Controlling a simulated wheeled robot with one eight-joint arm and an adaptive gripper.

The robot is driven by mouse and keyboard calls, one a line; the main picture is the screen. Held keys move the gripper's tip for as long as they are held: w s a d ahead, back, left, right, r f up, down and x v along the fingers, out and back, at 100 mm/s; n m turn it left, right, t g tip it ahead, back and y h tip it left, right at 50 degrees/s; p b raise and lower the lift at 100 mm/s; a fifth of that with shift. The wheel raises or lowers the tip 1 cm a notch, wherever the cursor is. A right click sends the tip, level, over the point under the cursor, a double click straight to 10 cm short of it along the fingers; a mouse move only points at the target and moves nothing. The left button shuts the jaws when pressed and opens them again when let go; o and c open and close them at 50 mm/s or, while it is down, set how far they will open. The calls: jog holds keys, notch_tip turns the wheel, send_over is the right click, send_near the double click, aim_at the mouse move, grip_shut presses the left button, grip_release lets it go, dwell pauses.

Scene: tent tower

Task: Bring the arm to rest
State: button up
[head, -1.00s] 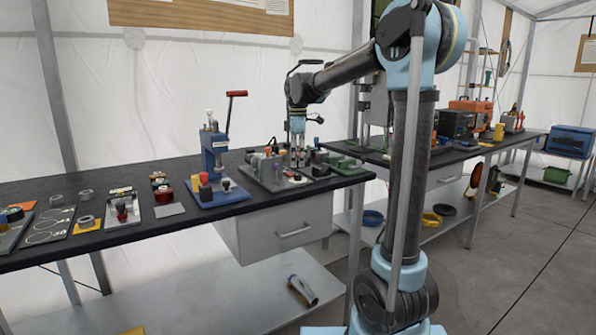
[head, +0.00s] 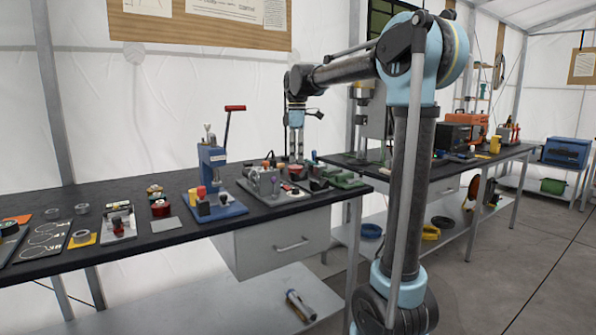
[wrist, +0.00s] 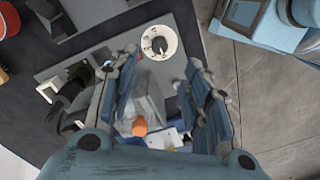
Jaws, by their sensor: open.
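My gripper (head: 296,155) hangs pointing down over the right part of the near black workbench (head: 130,247) in the head view. In the wrist view my gripper (wrist: 165,85) has its two blue-padded fingers apart, with nothing held between them. A white round dial (wrist: 158,42) on a grey plate shows beyond the fingertips. My arm reaches out from its column, bent at the elbow, with the forearm level above the bench. The fingertips are small in the head view, and their height over the bench is hard to tell.
A blue press with a red handle (head: 214,172) stands left of my gripper. A grey plate (head: 262,192) with several small parts lies beneath it. A second bench (head: 450,168) with orange and dark boxes stands to the right. Open floor (head: 500,255) lies at the right.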

jog(key=s+d+f+m, duration=0.4)
jog(key=s+d+m, duration=0.1)
jog(key=s+d, duration=0.4)
jog(key=s+d+f+m+t, duration=0.1)
jog(key=s+d+f+m, duration=0.5)
jog(key=s+f, duration=0.5)
jog(key=s+d+f+m+t, duration=0.1)
jog(key=s+d+f+m, duration=0.5)
jog(key=s+f, duration=0.6)
jog(key=shift+f+m+t, duration=0.3)
jog(key=shift+f+m, duration=0.1)
jog(key=shift+f, duration=0.2)
jog(key=shift+s+d, duration=0.1)
jog(key=shift+w+f, duration=0.2)
jog(key=shift+w, duration=0.2)
